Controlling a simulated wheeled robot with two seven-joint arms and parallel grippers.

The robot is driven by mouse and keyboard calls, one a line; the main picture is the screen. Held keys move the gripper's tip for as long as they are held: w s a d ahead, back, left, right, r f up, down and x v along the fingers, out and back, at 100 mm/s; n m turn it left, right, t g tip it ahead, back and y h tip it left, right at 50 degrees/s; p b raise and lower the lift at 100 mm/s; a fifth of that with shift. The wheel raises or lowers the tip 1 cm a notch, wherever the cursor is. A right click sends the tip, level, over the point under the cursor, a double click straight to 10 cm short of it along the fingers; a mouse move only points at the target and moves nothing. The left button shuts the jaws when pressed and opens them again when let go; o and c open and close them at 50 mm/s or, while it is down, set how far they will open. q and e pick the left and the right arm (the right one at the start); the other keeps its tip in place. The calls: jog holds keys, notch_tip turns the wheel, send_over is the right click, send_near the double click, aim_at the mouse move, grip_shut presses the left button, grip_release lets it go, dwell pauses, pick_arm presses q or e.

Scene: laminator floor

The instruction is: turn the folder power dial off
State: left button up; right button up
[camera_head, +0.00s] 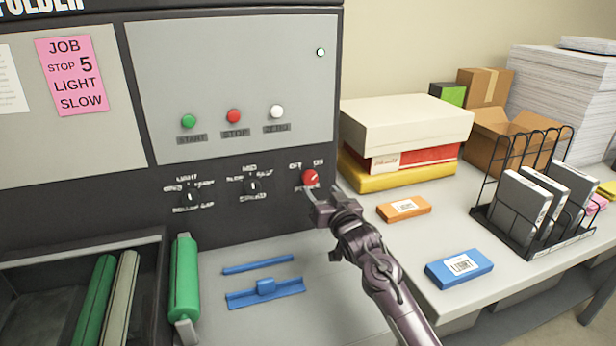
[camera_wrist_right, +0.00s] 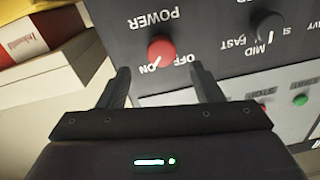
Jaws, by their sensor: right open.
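The red power dial (camera_head: 311,177) is on the dark lower panel of the folder (camera_head: 230,222), with OFF and ON printed above it. In the right wrist view, which is upside down, the dial (camera_wrist_right: 161,48) has a white mark that appears to point at ON. My right gripper (camera_head: 322,193) is open just in front of and below the dial in the head view. In the wrist view its two fingers (camera_wrist_right: 163,78) point at the panel, one to each side of the dial. Contact is not visible. My left gripper is out of view.
Black light and speed knobs (camera_head: 252,187) sit left of the dial. Start, stop and white buttons (camera_head: 277,111) are above. A table to the right holds stacked boxes (camera_head: 405,122), orange (camera_head: 404,208) and blue (camera_head: 459,268) labelled blocks, and a wire rack (camera_head: 520,225).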

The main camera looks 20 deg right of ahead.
aim_at(312, 180)
jog(key=w, duration=0.2)
jog(key=shift+w+a+r+p, duration=0.15)
jog(key=shift+w+r+p, duration=0.15)
jog(key=shift+r+p, duration=0.1)
jog(key=shift+w+a+f, duration=0.1)
jog(key=shift+w+f, duration=0.05)
jog(key=shift+w, duration=0.5)
jog(key=shift+w+f, duration=0.1)
jog(key=shift+w, duration=1.2)
jog(key=shift+c, duration=0.7)
jog(key=c, duration=0.8)
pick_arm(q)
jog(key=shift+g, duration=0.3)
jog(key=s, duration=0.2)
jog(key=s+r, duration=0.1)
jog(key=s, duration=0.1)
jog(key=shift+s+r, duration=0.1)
pick_arm(e)
jog(key=shift+c, duration=0.2)
